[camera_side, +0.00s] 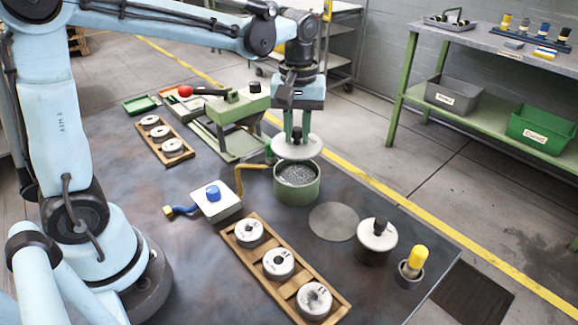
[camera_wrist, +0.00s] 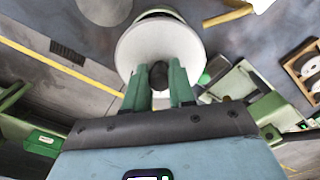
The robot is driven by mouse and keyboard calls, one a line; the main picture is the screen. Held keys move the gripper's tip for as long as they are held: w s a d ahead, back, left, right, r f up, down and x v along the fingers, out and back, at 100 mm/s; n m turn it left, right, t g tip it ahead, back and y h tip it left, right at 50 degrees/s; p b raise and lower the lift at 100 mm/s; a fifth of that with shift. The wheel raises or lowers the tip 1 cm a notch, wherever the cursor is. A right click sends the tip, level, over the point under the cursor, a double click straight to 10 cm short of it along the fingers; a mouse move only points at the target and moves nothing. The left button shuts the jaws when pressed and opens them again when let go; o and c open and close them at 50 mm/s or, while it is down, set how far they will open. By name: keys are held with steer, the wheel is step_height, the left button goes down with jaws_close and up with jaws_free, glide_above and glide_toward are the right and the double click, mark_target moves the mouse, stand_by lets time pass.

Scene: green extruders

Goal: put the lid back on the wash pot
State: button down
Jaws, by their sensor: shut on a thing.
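The wash pot (camera_side: 297,187) is an open green pot with grey, speckled contents, standing on the dark table. My gripper (camera_side: 297,136) is above it, fingers pointing down, shut on the dark knob of the pale round lid (camera_side: 297,148). The lid hangs roughly level a little above the pot, over its back part, and the pot's opening shows below it. In the wrist view the lid (camera_wrist: 160,45) lies beyond my green fingers (camera_wrist: 160,85), with the knob between them. The lid hides most of the pot there; only a bit of rim shows.
A yellow bent pipe (camera_side: 239,180) is at the pot's left. A flat grey disc (camera_side: 334,222) lies at its front right, with a white-lidded jar (camera_side: 377,236) and a yellow-topped holder (camera_side: 411,266) beyond. A wooden rack (camera_side: 285,266) of discs lies in front. A green press (camera_side: 238,106) stands behind left.

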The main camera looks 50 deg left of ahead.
steer(key=shift+f, duration=3.05)
steer(key=shift+f, duration=0.15)
steer(key=shift+c, duration=1.9)
jaws_free()
steer(key=shift+r, duration=3.5)
jaws_close()
